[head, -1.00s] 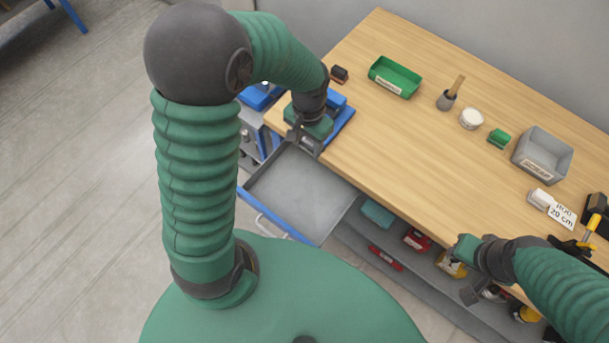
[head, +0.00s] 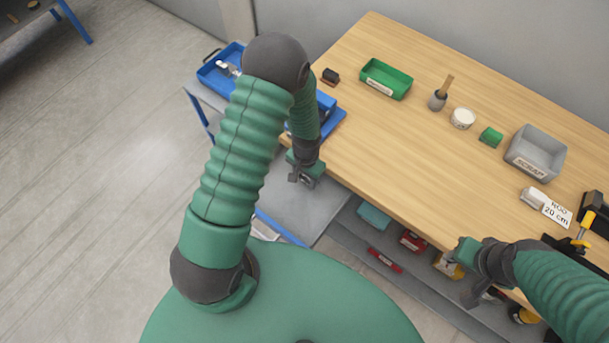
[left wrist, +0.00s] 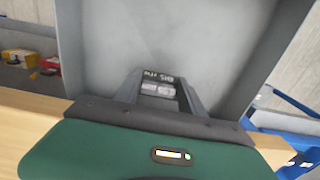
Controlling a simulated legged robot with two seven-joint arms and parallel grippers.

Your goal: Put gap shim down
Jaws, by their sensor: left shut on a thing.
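In the left wrist view my left gripper (left wrist: 160,88) is shut on a small dark piece with pale lettering, the gap shim (left wrist: 160,77). I cannot tell how far the shim is above the floor. In the head view the shim is too small to make out. My right gripper (head: 466,275) is at the table's front edge; its jaw state is unclear.
On the wooden table (head: 400,140) stand a green tray (head: 386,80), a grey scrap bin (head: 536,153), a white tub (head: 462,118) and a brush in a holder (head: 438,100). A blue tray (head: 222,72) is at the back left. A shelf with several items lies under the table.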

